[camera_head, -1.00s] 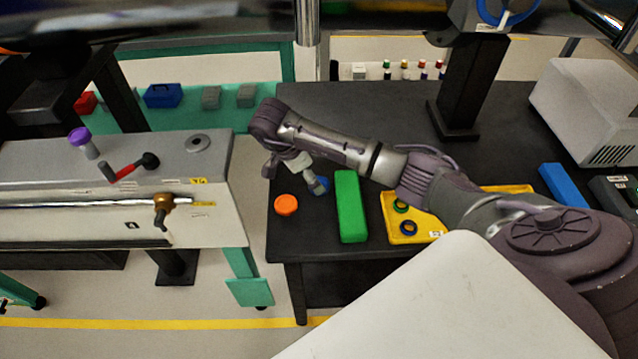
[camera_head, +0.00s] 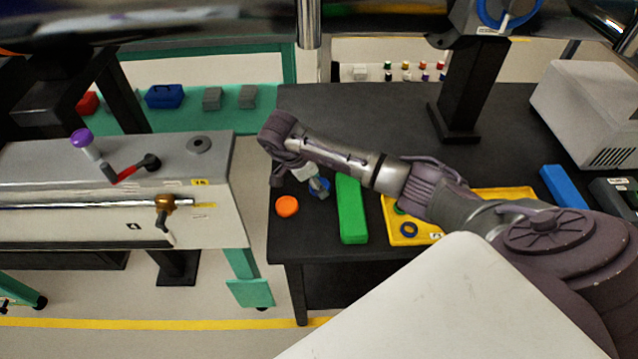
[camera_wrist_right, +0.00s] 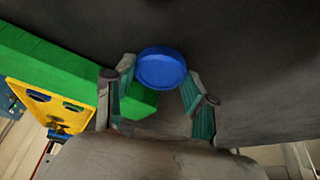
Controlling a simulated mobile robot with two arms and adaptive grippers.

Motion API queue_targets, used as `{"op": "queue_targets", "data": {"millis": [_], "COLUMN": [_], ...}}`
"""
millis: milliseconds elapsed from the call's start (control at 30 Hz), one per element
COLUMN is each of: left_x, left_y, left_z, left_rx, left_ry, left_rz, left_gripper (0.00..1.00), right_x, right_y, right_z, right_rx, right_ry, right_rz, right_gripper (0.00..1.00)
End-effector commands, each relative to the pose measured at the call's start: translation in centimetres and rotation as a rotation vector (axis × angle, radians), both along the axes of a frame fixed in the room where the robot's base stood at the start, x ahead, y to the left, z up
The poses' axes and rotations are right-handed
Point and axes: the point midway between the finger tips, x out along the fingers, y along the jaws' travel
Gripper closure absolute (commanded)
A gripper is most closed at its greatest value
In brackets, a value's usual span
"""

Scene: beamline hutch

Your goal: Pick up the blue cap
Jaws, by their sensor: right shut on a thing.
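The blue cap (camera_wrist_right: 161,68) is a round, flat-topped disc. In the right wrist view it sits between the two fingertips of my right gripper (camera_wrist_right: 156,76), which is shut on it. In the head view my right gripper (camera_head: 315,184) points down at the left end of the black table, with a little of the blue cap (camera_head: 320,194) showing at its fingertips. The cap is at or very near the table surface; I cannot tell whether it is clear of it. My left gripper is not in view.
A green block (camera_head: 351,212) lies close to the right of the gripper, and an orange cap (camera_head: 287,206) to its left. A yellow tray (camera_head: 430,233) with rings lies beyond the block. The black table (camera_head: 350,115) is clear behind my arm.

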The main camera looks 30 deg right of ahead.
Motion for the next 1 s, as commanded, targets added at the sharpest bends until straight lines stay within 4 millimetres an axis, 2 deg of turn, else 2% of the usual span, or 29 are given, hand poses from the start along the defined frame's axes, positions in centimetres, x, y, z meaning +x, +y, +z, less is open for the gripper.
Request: {"op": "queue_targets", "data": {"millis": [233,433,800,1000], "left_x": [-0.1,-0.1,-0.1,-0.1], "left_y": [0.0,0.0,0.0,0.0], "left_z": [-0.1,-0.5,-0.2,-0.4], "left_rx": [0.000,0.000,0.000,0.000], "left_ry": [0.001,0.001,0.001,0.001], "left_rz": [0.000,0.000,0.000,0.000], "left_gripper": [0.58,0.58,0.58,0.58], "right_x": [0.1,0.2,-6.8,-9.1], "right_y": [0.0,-0.1,-4.4,-5.7], "right_z": [1.0,4.3,8.9,10.4], "right_rx": [-0.001,-0.002,-0.006,-0.002], "right_ry": [-0.004,-0.007,-0.002,-0.001], "right_rz": [0.001,0.001,0.000,-0.001], "right_gripper": [0.58,0.58,0.58,0.58]}}
